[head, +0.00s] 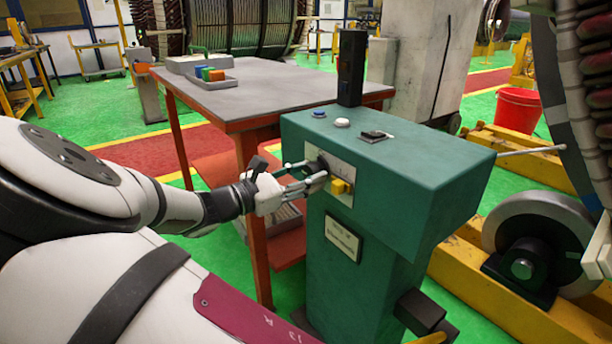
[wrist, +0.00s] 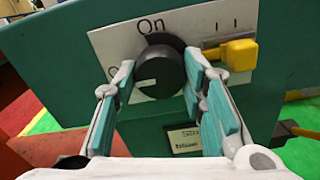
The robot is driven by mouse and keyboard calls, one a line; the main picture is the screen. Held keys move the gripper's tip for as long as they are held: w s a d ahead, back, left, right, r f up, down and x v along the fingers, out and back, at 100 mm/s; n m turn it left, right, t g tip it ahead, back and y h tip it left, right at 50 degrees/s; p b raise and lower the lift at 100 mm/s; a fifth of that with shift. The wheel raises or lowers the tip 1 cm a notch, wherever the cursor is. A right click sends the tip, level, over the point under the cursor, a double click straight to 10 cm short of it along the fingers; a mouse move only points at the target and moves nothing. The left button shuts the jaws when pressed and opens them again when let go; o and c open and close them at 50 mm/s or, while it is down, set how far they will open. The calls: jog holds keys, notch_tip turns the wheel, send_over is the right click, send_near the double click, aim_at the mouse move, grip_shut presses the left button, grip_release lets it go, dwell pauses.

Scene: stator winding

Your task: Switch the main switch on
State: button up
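The main switch is a round black knob (wrist: 160,75) on a white plate (wrist: 112,45) on the front of the green console (head: 385,160). "On" is printed above the knob. A partly hidden letter shows left of it, and the knob's white mark points left toward that letter. My gripper (wrist: 150,82) is open in front of the plate, with the knob between its fingers. The right fingertip is close against the knob, and whether it touches is unclear. A gap shows at the left finger. In the head view my gripper (head: 302,177) partly hides the knob.
A yellow lever (wrist: 236,55) sits just right of the knob. The console top carries a blue button (head: 319,114), a white button (head: 342,122), a black switch (head: 373,136) and a black upright box (head: 351,68). A red-legged table (head: 290,92) stands behind left.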

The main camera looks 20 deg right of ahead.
jog(key=shift+m+p, duration=0.3)
jog(key=m+p, duration=0.2)
jog(key=m, duration=0.1)
jog(key=shift+m+p, duration=0.3)
jog(key=shift+p, duration=0.05)
jog(key=m+p, duration=0.2)
jog(key=m, duration=0.2)
jog(key=shift+m, duration=0.3)
jog(key=m, duration=0.4)
jog(key=shift+p, duration=0.4)
jog(key=shift+f+m, duration=0.1)
jog(key=shift+m, duration=2.4)
jog(key=o, duration=1.2)
jog(key=shift+c, duration=0.2)
jog(key=shift+a, duration=0.1)
